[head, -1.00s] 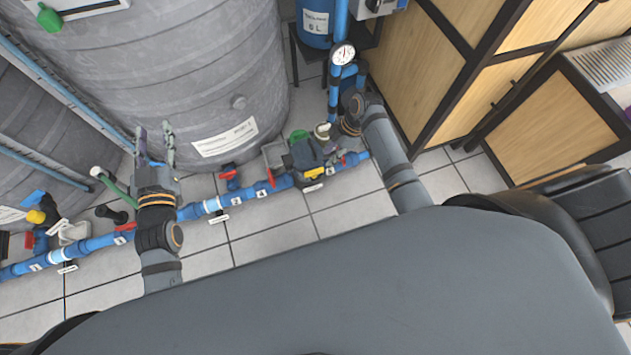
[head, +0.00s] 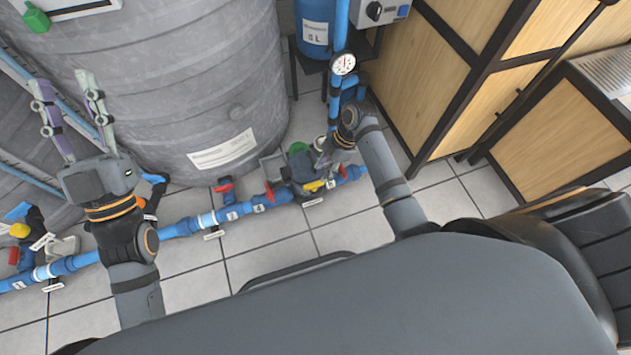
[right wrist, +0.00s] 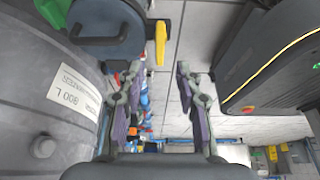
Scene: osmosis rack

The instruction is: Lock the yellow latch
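A small yellow latch (head: 313,185) shows on the blue pipe run in the head view, just below my right gripper (head: 285,168). The right wrist view shows a yellow lever (right wrist: 160,42) beside a dark blue-grey round body; I cannot tell for sure that it is the same part. My right gripper (right wrist: 158,88) is open and empty there, with the lever ahead of its fingers and apart from them. In the head view its fingers are partly hidden among the fittings. My left gripper (head: 70,112) is open and empty, raised in front of the grey tanks at the left.
A large grey tank (head: 190,75) stands behind the pipe (head: 178,229), which has red valve handles (head: 224,185). A yellow-capped fitting (head: 20,230) is at the far left. Wooden cabinets (head: 545,125) stand at the right. The tiled floor (head: 360,215) in front of the pipe is clear.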

